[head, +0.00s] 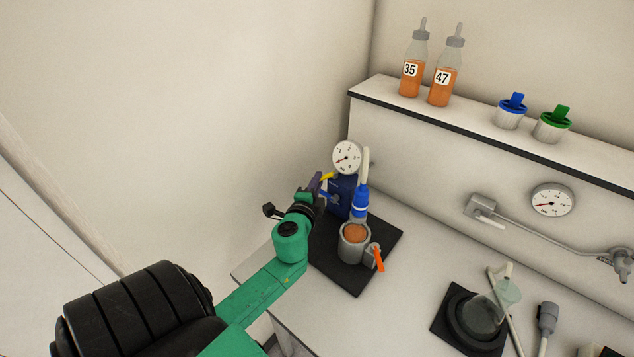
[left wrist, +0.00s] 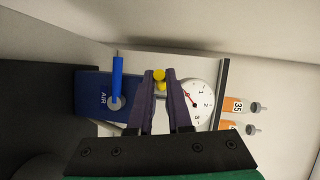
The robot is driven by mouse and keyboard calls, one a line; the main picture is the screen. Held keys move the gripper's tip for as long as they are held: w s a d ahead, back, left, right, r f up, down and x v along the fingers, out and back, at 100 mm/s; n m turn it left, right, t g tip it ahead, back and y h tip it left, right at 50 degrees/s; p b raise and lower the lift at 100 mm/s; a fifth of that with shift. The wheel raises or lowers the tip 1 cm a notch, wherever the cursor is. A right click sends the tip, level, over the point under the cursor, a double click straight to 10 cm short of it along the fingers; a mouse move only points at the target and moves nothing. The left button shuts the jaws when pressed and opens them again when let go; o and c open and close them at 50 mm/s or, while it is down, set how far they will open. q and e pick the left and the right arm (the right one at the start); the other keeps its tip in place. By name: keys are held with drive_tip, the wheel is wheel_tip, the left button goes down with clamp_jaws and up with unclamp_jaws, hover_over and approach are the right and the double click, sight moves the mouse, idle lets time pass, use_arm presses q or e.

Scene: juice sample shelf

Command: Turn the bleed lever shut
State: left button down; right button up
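A yellow lever (head: 327,177) sticks out beside the round gauge (head: 346,157) on the dark blue unit (head: 341,198); I take it as the bleed lever. My left gripper (head: 318,181) reaches it from the left. In the left wrist view the yellow lever (left wrist: 159,77) lies between the purple fingertips (left wrist: 160,76), which look closed on it from both sides; its far end is hidden. A blue lever (left wrist: 117,78) stands on the face marked AIR, to the left of the fingers and apart from them. My right gripper is not in view.
A blue-banded cylinder (head: 360,203) stands over a metal cup (head: 353,243) with an orange handle (head: 377,257), close to my gripper on a black mat (head: 350,279). Bottles 35 (head: 411,78) and 47 (head: 443,86) stand on the shelf. A flask (head: 487,312) stands front right.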

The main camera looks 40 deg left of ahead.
use_arm(q)
drive_tip(key=shift+f, duration=0.1)
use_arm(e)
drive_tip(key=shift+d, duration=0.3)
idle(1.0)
